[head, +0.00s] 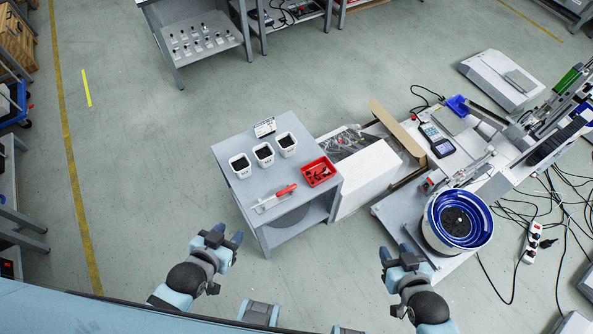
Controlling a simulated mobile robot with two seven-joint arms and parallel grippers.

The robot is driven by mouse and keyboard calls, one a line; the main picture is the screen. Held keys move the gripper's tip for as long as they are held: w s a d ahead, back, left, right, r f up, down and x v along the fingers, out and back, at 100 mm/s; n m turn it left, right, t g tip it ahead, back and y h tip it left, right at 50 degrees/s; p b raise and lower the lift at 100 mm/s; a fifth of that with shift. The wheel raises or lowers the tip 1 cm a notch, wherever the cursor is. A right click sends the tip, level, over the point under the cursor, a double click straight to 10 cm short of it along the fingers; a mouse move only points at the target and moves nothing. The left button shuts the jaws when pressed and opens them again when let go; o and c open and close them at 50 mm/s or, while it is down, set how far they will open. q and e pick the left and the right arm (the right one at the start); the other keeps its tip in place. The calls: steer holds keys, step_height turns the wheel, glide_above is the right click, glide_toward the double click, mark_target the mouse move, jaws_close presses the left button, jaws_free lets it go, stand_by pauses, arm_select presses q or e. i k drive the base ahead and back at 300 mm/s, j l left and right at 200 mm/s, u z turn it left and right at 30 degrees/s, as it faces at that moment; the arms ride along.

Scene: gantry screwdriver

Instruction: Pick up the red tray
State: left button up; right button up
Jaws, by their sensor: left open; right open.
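The small red tray (325,165) sits at the right edge of the grey table (226,196) in the head view, with dark small parts inside it. My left gripper (222,236) is open and empty, in front of the table's near left corner and apart from it. My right gripper (398,254) is open and empty, in front of and to the right of the table, below the red tray in the picture. Neither gripper touches the tray.
Several white cups (241,171) with dark contents stand along the table's back. A red-handled tool (284,191) lies near its front. A white box (366,180) stands right of the table. A machine with a blue bowl feeder (433,236) and loose cables fill the right side.

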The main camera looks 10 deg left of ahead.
mark_target(317, 172)
steer(key=j+z, duration=0.35)
steer(key=j, duration=0.65)
steer(key=z, duration=1.25)
steer(key=i+j, duration=0.05)
steer(key=j, duration=0.05)
